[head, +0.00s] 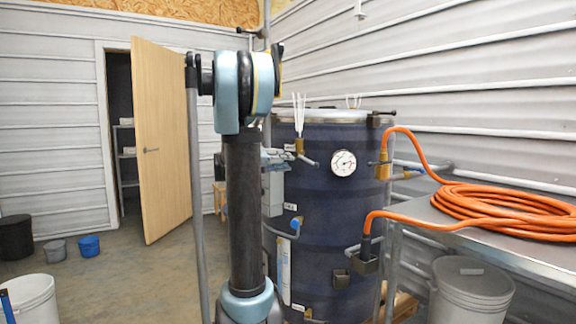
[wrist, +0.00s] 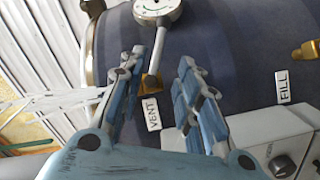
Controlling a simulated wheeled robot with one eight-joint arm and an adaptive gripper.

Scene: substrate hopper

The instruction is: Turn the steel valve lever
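The steel valve lever (head: 311,160) sticks out to the right from a brass valve (head: 299,147) on the upper part of the dark blue tank (head: 330,195). In the wrist view the lever (wrist: 159,50) runs from the brass body (wrist: 151,82) up towards the gauge, with a VENT label (wrist: 152,113) beside it. My gripper (head: 283,160) is just left of the lever in the head view. In the wrist view my gripper (wrist: 168,75) is open, with its blue-padded fingers apart and the lever showing between them. I cannot tell whether a finger touches it.
A round gauge (head: 343,162) sits right of the lever. A second brass fitting and a FILL label (wrist: 283,87) are near a grey box (wrist: 270,135). A metal table (head: 470,225) holds an orange hose (head: 510,205) on the right.

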